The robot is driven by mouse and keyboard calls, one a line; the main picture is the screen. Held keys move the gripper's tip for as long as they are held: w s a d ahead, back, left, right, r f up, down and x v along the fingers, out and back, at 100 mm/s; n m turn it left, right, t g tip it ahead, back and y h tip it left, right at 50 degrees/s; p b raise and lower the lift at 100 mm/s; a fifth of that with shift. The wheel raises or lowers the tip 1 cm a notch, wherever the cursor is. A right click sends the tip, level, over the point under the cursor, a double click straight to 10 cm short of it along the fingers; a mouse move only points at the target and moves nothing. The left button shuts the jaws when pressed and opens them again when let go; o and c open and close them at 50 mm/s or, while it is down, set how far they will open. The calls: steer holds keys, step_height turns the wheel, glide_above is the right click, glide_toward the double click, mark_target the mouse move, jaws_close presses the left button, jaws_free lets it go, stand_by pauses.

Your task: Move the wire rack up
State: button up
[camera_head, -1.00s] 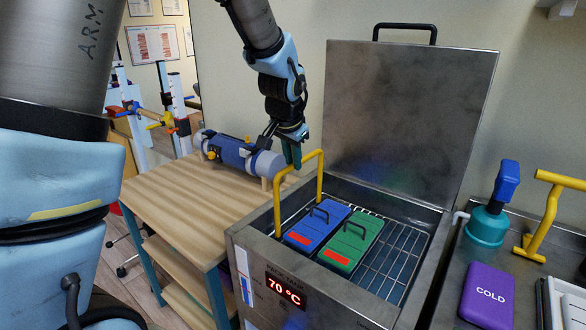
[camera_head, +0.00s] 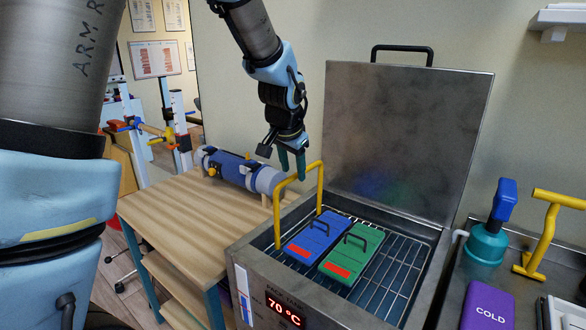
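The wire rack (camera_head: 395,268) is a silver grid inside the open steel tank. Its tall yellow handle (camera_head: 319,190) rises at the left side of the tank. A blue pack (camera_head: 318,237) and a green pack (camera_head: 352,252), each with a black loop handle and a red label, lie on the rack. My gripper (camera_head: 292,170) points down at the top bar of the yellow handle. Its two dark green fingers show a gap between them and nothing is visibly held. I cannot tell whether they straddle the bar or touch it.
The tank's lid (camera_head: 405,140) stands open behind, and the display (camera_head: 283,310) reads 70 °C. A wooden table (camera_head: 190,215) with a blue roller (camera_head: 235,168) is left.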

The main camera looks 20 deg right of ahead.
steer(key=b+v, duration=0.2)
steer(key=v, duration=0.8)
steer(key=shift+s+r, duration=0.2)
steer(key=shift+r, duration=0.1)
steer(key=shift+a, duration=0.1)
steer(key=w+a+f+n+y, duration=0.15)
steer(key=a+f, duration=0.25)
steer(key=a, duration=0.4)
steer(key=a+f+n, duration=0.3)
steer(key=a+f, duration=0.1)
steer(key=a, duration=0.3)
steer(key=s+a+f+n+g, duration=0.1)
steer(key=s+a+f+n, duration=0.2)
steer(key=a, duration=0.5)
steer(key=s+a+f+n+g+y, duration=0.1)
steer(key=s+a+f+n, duration=0.2)
steer(key=a, duration=0.5)
steer(key=shift+s+f+n, duration=0.35)
steer(key=shift+f+n, duration=0.1)
steer(key=shift+f, duration=0.4)
